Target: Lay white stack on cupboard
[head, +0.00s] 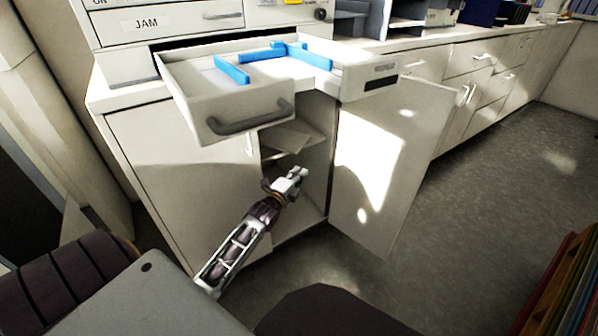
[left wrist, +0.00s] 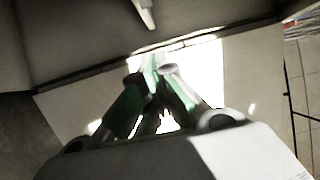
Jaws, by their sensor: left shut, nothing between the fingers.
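The cupboard (head: 185,170) is a white cabinet under the counter, with its door (head: 385,165) swung open to the right. Inside, a pale flat thing (head: 290,138) lies at shelf height; I cannot tell whether it is the white stack or part of the shelf. My left gripper (head: 299,174) is in front of the cupboard's opening, below that flat thing, shut and empty. In the left wrist view its green-padded fingers (left wrist: 157,68) meet at the tips before a sunlit pale panel. My right gripper is not in view.
An open drawer (head: 205,103) with a grey handle and blue dividers (head: 231,70) juts out above the cupboard. A drawer unit labelled JAM (head: 175,24) stands on the counter. More white cabinets (head: 480,85) run to the right. Grey floor (head: 490,200) is clear there.

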